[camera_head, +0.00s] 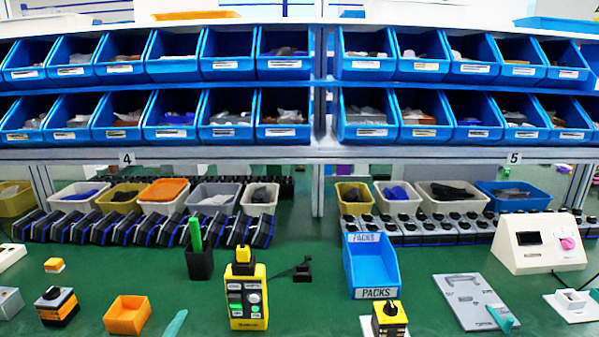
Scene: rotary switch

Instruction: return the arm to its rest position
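Neither of my arms nor grippers shows in the head view. A rotary switch with a black knob and orange-and-grey body (57,306) stands at the front left of the green table. A yellow-and-black rotary switch (389,318) stands at the front right of centre, on a pale piece cut off by the lower edge. A yellow box with green and white buttons (248,298) stands upright in the middle, with a yellow-and-black piece on top. Nothing is seen gripping any of them.
An orange bin (127,315), a black pen cup (199,262), a blue PACKS bin (370,266), a grey plate (470,300) and a white console (540,241) stand on the table. Racks of blue bins (230,112) rise behind. Green table (305,315) is clear right of the yellow box.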

